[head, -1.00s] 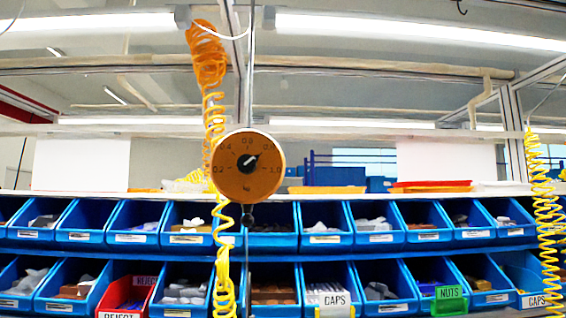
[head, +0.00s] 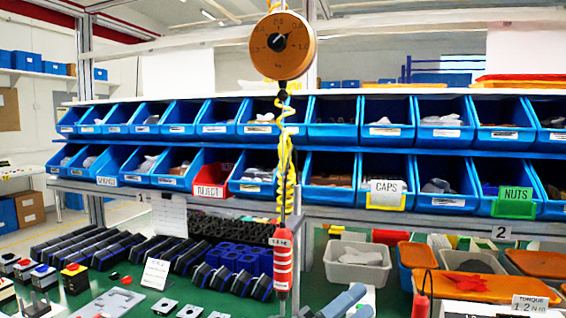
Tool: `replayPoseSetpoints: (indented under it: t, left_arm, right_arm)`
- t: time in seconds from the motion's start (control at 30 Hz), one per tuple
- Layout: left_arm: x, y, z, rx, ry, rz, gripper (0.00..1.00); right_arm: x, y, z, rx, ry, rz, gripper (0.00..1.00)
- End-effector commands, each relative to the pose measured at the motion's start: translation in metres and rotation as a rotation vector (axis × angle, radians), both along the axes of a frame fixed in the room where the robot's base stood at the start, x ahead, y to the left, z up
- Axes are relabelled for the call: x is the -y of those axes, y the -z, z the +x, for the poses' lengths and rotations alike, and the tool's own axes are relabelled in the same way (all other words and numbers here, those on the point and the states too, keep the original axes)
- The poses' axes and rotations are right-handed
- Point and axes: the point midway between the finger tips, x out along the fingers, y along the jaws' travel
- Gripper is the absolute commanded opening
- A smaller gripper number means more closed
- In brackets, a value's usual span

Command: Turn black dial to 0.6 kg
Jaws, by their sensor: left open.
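The round orange-brown dial face (head: 298,62) hangs at the top middle in the head view, with small dark numbers around its rim. The black dial (head: 277,44) sits at its centre. Its white mark slants to the upper right, toward the numbers right of the top one; the exact reading is too small to tell. What looks like my left gripper (head: 350,303) shows only as grey-blue finger shapes at the bottom edge. It is open, well below the dial and apart from it. My right gripper is not in view.
Two rows of blue bins (head: 333,133) stand behind. Below, the green bench holds black-and-blue parts (head: 240,262), a grey bin (head: 357,272) and orange-lidded boxes (head: 480,285).

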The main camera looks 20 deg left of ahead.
Motion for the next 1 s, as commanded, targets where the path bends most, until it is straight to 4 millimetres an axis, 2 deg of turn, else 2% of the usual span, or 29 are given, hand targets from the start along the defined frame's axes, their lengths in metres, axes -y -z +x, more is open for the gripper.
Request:
replayPoseSetpoints:
  t: [0.03, 0.1, 0.2, 0.33, 0.47, 0.57, 0.67, 0.77, 0.9, 0.93, 1.0]
  left_arm:
    - [0.011, -0.022, -0.001, 0.161, 0.008, 0.093, 0.48]
    - [0.026, -0.048, -0.006, 0.377, 0.014, 0.224, 0.48]
    - [0.044, -0.078, -0.015, 0.684, 0.011, 0.417, 0.48]
    - [0.060, -0.105, -0.023, 1.071, -0.013, 0.680, 0.48]
    - [0.064, -0.128, -0.023, 1.433, -0.057, 0.961, 0.48]
    - [0.057, -0.147, -0.018, 1.688, -0.104, 1.194, 0.48]
    - [0.042, -0.173, -0.010, 1.913, -0.160, 1.451, 0.48]
    - [0.017, -0.206, -0.003, 2.090, -0.224, 1.731, 0.48]
    - [-0.031, -0.268, -0.005, 2.240, -0.328, 2.173, 0.48]
    - [-0.043, -0.284, -0.008, -2.144, 0.334, -2.163, 0.48]
    - [-0.072, -0.318, -0.018, -1.920, 0.344, -2.141, 0.48]
  right_arm:
    - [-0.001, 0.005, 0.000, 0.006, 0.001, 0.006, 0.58]
    - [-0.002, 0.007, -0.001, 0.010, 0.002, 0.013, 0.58]
    - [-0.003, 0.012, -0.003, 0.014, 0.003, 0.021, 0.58]
    - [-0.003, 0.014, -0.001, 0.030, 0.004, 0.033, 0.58]
    - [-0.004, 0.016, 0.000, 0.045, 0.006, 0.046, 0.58]
    - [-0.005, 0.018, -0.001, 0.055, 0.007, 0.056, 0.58]
    - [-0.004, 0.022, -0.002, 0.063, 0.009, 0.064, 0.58]
    - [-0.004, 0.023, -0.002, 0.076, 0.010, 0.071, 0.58]
    - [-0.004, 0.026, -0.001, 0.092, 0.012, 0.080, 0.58]
    - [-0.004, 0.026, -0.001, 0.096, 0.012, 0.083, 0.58]
    - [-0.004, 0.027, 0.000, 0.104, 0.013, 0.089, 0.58]
